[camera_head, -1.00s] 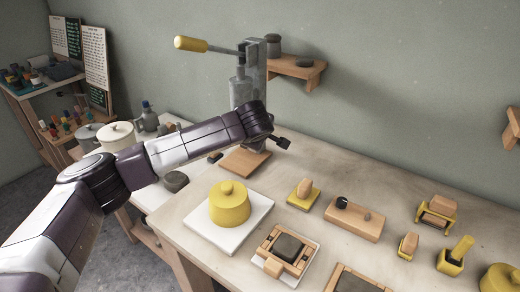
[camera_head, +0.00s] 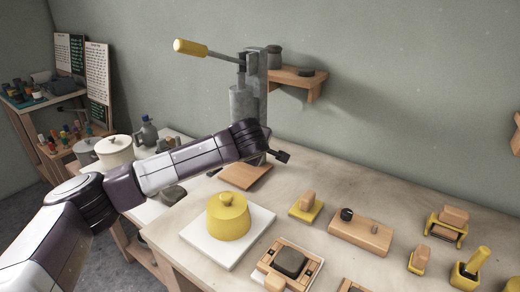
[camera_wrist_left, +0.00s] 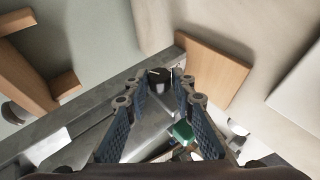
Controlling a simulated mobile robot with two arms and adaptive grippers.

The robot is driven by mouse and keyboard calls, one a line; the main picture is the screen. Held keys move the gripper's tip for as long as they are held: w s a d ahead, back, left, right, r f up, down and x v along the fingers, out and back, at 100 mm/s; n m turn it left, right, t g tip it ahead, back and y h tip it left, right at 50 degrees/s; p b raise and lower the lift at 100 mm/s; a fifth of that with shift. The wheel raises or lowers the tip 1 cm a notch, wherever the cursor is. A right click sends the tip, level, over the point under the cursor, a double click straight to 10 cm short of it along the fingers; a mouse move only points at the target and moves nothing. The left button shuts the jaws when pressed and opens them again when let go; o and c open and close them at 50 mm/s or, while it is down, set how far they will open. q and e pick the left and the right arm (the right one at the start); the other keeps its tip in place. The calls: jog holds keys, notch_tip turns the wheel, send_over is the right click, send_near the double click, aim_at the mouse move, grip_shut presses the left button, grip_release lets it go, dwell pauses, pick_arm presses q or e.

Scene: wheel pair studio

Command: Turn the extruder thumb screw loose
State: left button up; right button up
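The extruder (camera_head: 240,103) is a grey upright metal press with a yellow-handled lever, standing at the back of the bench on a wooden base. In the left wrist view a dark round knob (camera_wrist_left: 158,75), which looks like the thumb screw, sits on its grey metal body. My left gripper (camera_wrist_left: 160,84) is open, its two blue-padded fingers spread with the knob between or just beyond their tips; I cannot tell whether they touch it. In the head view my left arm crosses in front of the extruder's lower part, hiding the screw and the fingers. My right gripper is not in view.
A yellow lidded pot (camera_head: 229,216) on a white board (camera_head: 203,246) stands right of my forearm. Wooden blocks and yellow-based tools lie farther right. A pale lidded pot (camera_head: 117,151) is behind the arm. A wall shelf (camera_head: 300,84) is right of the extruder.

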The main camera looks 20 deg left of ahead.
pick_arm(q)
jog(key=o, duration=0.3)
jog(key=v, duration=1.2)
